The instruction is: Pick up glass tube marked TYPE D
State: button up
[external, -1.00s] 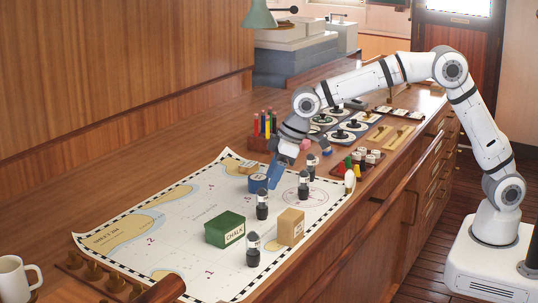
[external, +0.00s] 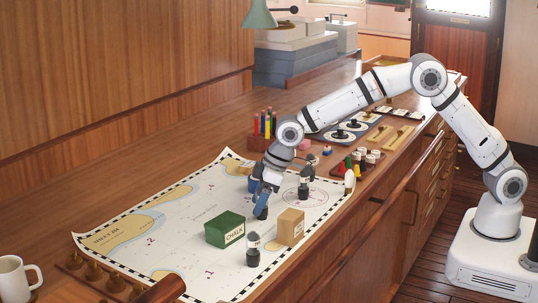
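Several small tubes with dark bases and clear tops stand on the chart. One tube (external: 253,251) stands at the front, beside the green chalk box. Another tube (external: 303,188) stands upright to the right of my gripper. My gripper (external: 264,203) points down at a third tube (external: 260,212), whose upper part is hidden by the fingers. I cannot tell whether the fingers touch it or how wide they are apart. The tube markings are too small to read, so I cannot tell which is TYPE D.
The green chalk box (external: 225,229) and a tan box (external: 291,226) stand close in front of my gripper. A blue round item (external: 254,184) is just behind it. A pencil rack (external: 263,130) stands farther back. The chart's left side is mostly clear.

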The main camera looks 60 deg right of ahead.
jog(key=c, duration=1)
jog(key=shift+r, duration=0.15)
